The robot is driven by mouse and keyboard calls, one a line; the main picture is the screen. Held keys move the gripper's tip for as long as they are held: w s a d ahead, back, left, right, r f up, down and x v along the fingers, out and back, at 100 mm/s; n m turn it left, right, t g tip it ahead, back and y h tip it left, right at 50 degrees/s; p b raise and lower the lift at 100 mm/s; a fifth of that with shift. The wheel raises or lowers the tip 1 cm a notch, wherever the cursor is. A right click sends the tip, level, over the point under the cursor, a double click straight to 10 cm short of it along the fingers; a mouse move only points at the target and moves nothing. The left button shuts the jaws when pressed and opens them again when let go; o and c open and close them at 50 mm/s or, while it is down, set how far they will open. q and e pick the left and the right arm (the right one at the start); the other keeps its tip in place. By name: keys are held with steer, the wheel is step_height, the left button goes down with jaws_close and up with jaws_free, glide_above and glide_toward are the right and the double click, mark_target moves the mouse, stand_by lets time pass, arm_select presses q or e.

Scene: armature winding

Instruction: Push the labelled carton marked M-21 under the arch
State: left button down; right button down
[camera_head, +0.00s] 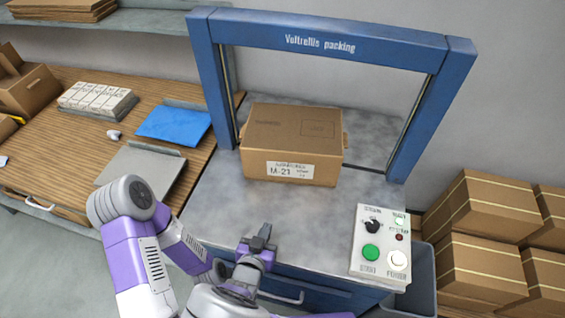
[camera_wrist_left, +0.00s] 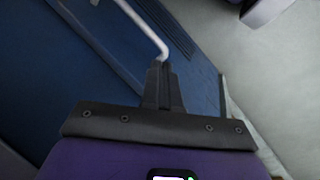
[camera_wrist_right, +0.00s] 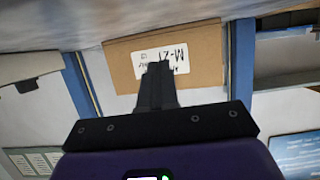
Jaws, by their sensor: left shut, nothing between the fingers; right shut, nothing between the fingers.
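The brown carton with the white M-21 label (camera_head: 292,140) stands upright on the grey worktop, label side facing me. The blue arch (camera_head: 325,38) stands around it; its front sits nearer to me than the posts, and I cannot tell exactly how far its rear reaches under. My right gripper (camera_head: 265,234) is shut and empty, in front of the carton and apart from it. The right wrist view shows its fingers (camera_wrist_right: 157,72) pointing at the label (camera_wrist_right: 160,60), upside down. My left gripper (camera_wrist_left: 163,70) is shut and empty by a blue drawer front and pale handle (camera_wrist_left: 145,30).
A control box (camera_head: 380,245) with buttons and a knob sits at the worktop's right front. Stacked cartons (camera_head: 485,240) stand at right. A wooden table (camera_head: 75,150) at left holds a blue panel (camera_head: 173,124) and white boxes (camera_head: 97,97). Worktop between gripper and carton is clear.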

mark_target(285, 172)
steer(key=w+b, duration=0.1)
steer(key=w, duration=0.1)
steer(key=w+d+b, duration=0.1)
steer(key=w, duration=0.1)
steer(key=w+d+b, duration=0.1)
steer(key=w, duration=0.2)
steer(key=shift+w+d+f, duration=0.1)
steer(key=shift+d+f, duration=0.1)
steer(key=shift+d, duration=0.05)
steer(key=w, duration=0.2)
steer(key=w+d, duration=0.1)
steer(key=shift+w+d+r, duration=0.1)
steer(key=shift+w+r, duration=0.1)
steer(key=shift+w, duration=0.2)
steer(key=shift+w+d, duration=0.15)
steer(key=shift+w, duration=0.3)
